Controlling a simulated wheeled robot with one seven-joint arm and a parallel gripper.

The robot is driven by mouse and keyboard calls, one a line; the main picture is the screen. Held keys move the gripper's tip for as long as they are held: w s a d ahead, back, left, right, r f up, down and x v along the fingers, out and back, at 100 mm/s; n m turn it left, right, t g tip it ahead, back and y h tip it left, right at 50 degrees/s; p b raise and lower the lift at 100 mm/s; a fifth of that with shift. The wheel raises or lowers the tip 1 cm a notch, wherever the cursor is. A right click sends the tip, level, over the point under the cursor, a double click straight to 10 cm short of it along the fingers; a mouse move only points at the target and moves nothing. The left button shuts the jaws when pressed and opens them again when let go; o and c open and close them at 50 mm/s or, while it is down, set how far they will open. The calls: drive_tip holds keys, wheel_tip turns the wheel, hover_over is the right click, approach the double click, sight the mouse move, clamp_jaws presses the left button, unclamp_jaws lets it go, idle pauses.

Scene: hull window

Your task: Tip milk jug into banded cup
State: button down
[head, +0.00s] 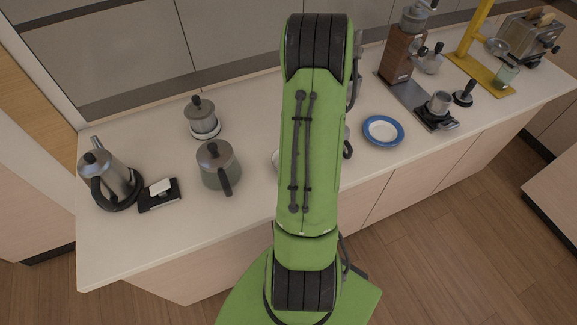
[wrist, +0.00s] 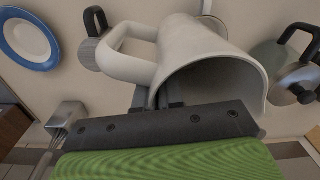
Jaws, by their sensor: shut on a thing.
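My gripper (wrist: 172,96) is shut on a plain off-white jug (wrist: 205,48), which I take to be the milk jug. The jug fills the middle of the wrist view, with its loop handle at left and its wide mouth toward the lower right. Its inside is shaded, and I cannot tell its contents or its exact tilt. In the head view my green arm hides the gripper. A sliver of something white (head: 275,160) shows left of the arm; I cannot tell whether it is jug or cup. I cannot make out a banded cup in either view.
A blue-rimmed plate (head: 383,131) lies right of my arm. A grey lidded pot (head: 218,167), a glass-bodied press (head: 201,119), a kettle (head: 108,177) and a black scale (head: 159,195) stand at left. A grinder (head: 404,50) and toaster (head: 528,42) stand at right. The front left counter is clear.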

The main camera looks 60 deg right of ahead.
drive_tip(key=shift+r, duration=0.2)
idle(0.6)
drive_tip(key=shift+s+d+r+g+h, duration=0.15)
drive_tip(key=shift+r+g+h, duration=0.2)
drive_tip(key=shift+g, duration=0.05)
drive_tip(key=shift+s+d+r+g+h, duration=0.1)
drive_tip(key=shift+r+g+h, duration=0.2)
drive_tip(key=shift+g+h, duration=0.1)
drive_tip(key=shift+s+d+r+g+h+p, duration=0.1)
drive_tip(key=shift+r+g+h+p, duration=0.35)
drive_tip(key=shift+g+h, duration=0.4)
drive_tip(key=shift+s, duration=0.1)
